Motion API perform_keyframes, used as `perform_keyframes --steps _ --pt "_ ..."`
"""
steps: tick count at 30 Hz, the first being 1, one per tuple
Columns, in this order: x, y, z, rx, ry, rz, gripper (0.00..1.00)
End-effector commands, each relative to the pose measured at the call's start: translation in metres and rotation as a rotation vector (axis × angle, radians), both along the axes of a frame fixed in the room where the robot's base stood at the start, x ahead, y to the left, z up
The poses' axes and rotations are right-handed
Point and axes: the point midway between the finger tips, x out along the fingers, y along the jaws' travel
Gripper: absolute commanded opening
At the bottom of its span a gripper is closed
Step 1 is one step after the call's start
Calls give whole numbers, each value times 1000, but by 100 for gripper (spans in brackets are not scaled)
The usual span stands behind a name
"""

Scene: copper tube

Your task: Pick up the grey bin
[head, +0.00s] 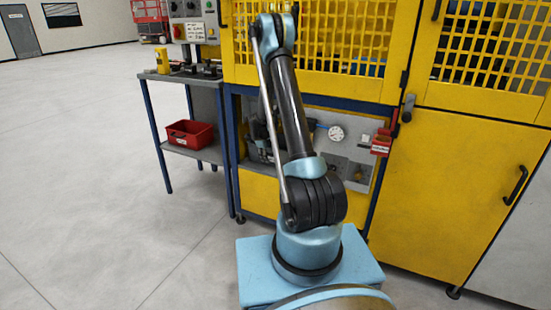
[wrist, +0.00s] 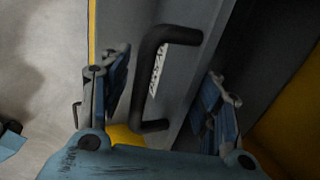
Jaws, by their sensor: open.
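I cannot make out a grey bin for certain in either view. In the wrist view my gripper (wrist: 167,78) is open, with one blue-grey finger at left and one at right. Nothing is held between the fingers. Beyond them is a grey surface (wrist: 186,62) with a black bar handle (wrist: 147,72) and a white label (wrist: 156,70) with dark lettering. The handle shows between the fingers; how far off it is, I cannot tell. In the head view my arm stands up in front of the yellow machine, and the gripper does not show clearly.
The yellow machine (head: 437,195) with grille doors fills the right. A grey side table (head: 178,82) with blue legs stands left of it, with a red bin (head: 190,133) on its lower shelf. The pale floor (head: 75,160) at left is clear.

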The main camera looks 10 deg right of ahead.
Motion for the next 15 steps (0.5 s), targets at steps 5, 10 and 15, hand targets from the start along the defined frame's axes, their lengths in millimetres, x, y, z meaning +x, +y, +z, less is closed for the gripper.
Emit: perform_keyframes --steps 5,10,15 --pt "3 -2 -7 0 0 -1 57" --pt "11 -8 -25 0 0 -1 57" --pt "17 -12 -41 0 0 0 57"
